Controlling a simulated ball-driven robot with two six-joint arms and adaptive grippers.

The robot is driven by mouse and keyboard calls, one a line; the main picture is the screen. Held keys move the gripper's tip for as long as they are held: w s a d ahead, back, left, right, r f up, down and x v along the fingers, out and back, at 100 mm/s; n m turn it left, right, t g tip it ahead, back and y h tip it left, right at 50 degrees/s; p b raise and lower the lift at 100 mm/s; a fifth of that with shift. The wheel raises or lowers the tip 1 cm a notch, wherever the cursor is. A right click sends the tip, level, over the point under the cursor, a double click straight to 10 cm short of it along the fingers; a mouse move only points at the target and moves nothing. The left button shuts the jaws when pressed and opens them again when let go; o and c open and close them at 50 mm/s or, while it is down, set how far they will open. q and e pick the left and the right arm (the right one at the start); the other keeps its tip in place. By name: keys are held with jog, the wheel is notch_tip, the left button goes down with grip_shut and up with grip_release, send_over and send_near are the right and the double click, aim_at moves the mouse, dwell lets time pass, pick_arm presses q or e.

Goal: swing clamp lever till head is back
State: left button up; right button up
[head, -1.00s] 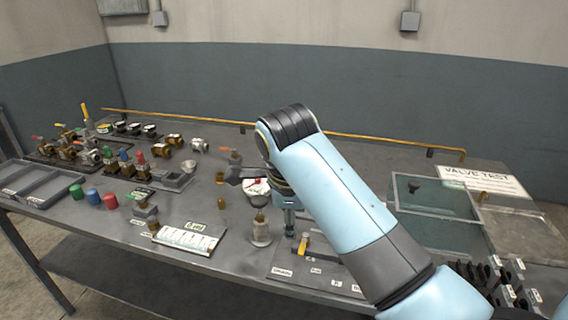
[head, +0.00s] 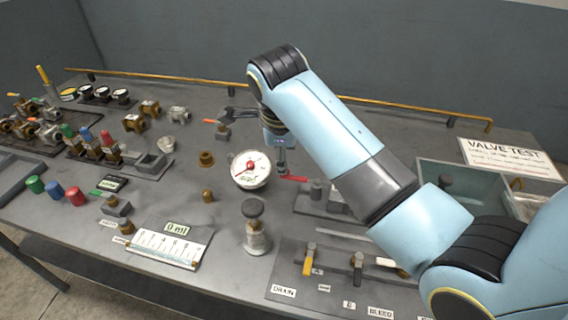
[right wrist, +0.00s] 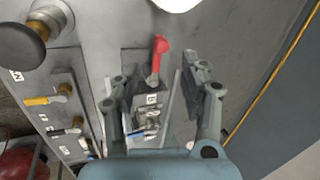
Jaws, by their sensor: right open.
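The clamp's red lever (head: 293,179) shows in the head view just right of the white dial gauge, sticking out from a grey fixture (head: 316,190) partly hidden by my right arm. In the right wrist view the red lever (right wrist: 157,60) stands between the two spread fingers, near their tips, above grey metal clamp parts (right wrist: 148,115). My right gripper (head: 282,168) points down by the lever; the wrist view shows it open and empty (right wrist: 160,75). I cannot tell whether a finger touches the lever, or where the clamp head stands. My left gripper is out of view.
The white dial gauge (head: 250,170) and a dark-knobbed fitting (head: 256,230) stand close by on the left. A panel with yellow and dark levers (head: 340,265) lies in front. A yellow rail (head: 200,82) runs along the back.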

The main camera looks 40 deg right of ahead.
jog(key=x, duration=0.6)
jog(key=shift+w+d+f, duration=0.1)
jog(key=shift+d, duration=0.05)
jog(key=shift+w+f, duration=0.15)
jog(key=shift+f, duration=0.25)
jog(key=shift+c, duration=1.2)
jog(key=c, duration=0.5)
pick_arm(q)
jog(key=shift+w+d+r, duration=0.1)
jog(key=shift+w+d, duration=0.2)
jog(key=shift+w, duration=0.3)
pick_arm(e)
grip_shut()
